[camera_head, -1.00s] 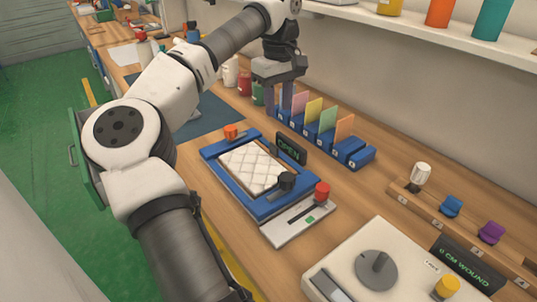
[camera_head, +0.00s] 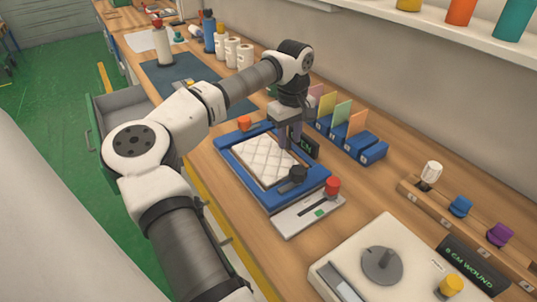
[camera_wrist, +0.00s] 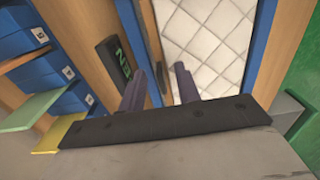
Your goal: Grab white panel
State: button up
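The white panel (camera_head: 264,160) is a quilted white pad lying flat in a blue frame (camera_head: 232,165) on the bench. It also shows in the wrist view (camera_wrist: 205,35), at the top centre. My gripper (camera_head: 292,138) is above the frame's back edge, beside the dark display sign, pointing down. In the wrist view my gripper's two fingers (camera_wrist: 160,85) are apart with nothing visible between them. One finger overlaps the lower left part of the panel in that view. I cannot tell how high the fingertips are above the frame.
A blue rack (camera_head: 373,152) with coloured cards stands behind the frame. The dark sign (camera_wrist: 113,63) is close to the fingers. Orange, black and red knobs (camera_head: 332,186) stick up around the frame. A dial box (camera_head: 345,250) stands at front right. A grey drawer (camera_head: 118,105) is open at left.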

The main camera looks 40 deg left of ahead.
jog(key=shift+f, duration=0.8)
grip_shut()
jog(key=shift+r, duration=0.15)
